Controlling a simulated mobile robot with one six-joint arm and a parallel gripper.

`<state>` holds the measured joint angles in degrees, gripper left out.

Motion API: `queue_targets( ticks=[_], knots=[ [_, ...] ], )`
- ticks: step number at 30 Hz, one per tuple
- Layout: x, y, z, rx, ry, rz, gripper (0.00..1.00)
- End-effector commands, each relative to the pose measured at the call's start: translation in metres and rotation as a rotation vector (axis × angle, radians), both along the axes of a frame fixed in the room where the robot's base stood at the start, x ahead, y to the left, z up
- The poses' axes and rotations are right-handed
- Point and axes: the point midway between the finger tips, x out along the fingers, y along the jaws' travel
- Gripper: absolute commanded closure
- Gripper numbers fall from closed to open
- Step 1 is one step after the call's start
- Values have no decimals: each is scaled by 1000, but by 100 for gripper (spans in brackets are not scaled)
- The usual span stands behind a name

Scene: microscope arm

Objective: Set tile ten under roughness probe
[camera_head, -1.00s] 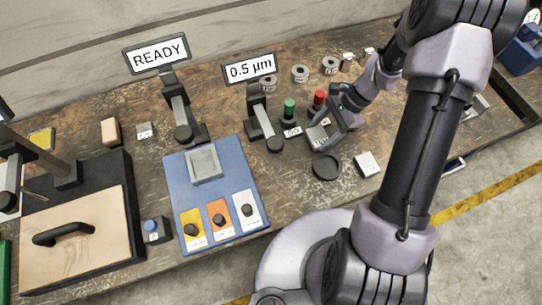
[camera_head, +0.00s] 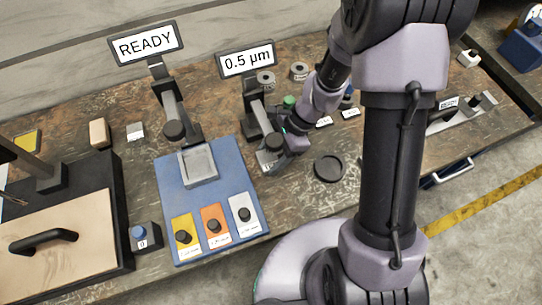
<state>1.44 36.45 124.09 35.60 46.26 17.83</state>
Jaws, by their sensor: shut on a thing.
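A probe stand (camera_head: 254,115) with a dark arm and round head carries a sign (camera_head: 247,60) reading "0.5 µm". My gripper (camera_head: 272,158) is at the foot of this stand, close to its probe head. It is shut on a small grey piece, probably a tile, mostly hidden by the fingers and probe head. I cannot read a number on it or tell whether it touches the bench. A second stand (camera_head: 170,105) with a "READY" sign (camera_head: 146,44) reaches over a grey tray (camera_head: 198,168) on a blue board (camera_head: 172,192).
Yellow (camera_head: 185,236), orange (camera_head: 214,226) and white (camera_head: 244,215) panels with dark knobs lie on the board's front. A dark round dish (camera_head: 330,168) is right of my gripper. A green-topped piece (camera_head: 289,101) stands close behind my wrist. My arm covers the bench's right middle.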

Motion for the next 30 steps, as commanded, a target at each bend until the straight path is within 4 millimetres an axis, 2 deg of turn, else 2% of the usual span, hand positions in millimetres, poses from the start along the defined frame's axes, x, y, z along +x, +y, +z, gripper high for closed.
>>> queue_targets(
  ticks=[7, 8, 11, 19, 22, 30],
  knots=[
    [0, 0, -1, 0, -1, 0, 100],
    [0, 0, -2, 0, 0, 0, 35],
    [0, 0, -1, 0, 0, 0, 15],
    [0, 0, -1, 0, 0, 0, 15],
    [1, -2, 8, 0, -1, 0, 15],
    [12, -37, 76, 1, -3, -3, 15]
  ],
)
